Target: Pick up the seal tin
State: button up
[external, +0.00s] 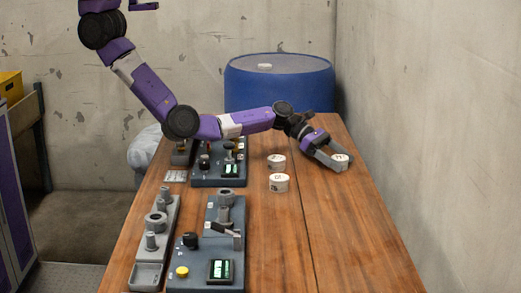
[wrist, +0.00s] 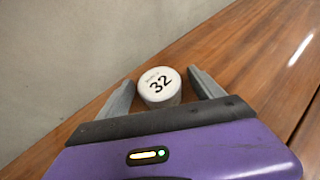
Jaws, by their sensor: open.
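A round white tin (wrist: 158,86) stands on the wooden table, with a black "32" and smaller, unclear writing on its lid. My gripper (wrist: 162,80) is open, with one finger on each side of this tin. A narrow gap shows on each side, and I cannot tell whether a finger touches it. In the external view this tin (external: 341,160) is at the right, at the tip of my gripper (external: 337,161). Two similar white tins stand to its left, a farther one (external: 276,161) and a nearer one (external: 279,183). I cannot read which tin is the seal tin.
Grey panels with knobs and lit displays (external: 218,270) fill the left side of the table (external: 330,255). A wall is close at the right. The front right tabletop is clear.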

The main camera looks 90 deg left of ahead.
jog(key=shift+c, duration=0.3)
jog(key=c, duration=1.4)
jog(key=shift+r, duration=0.1)
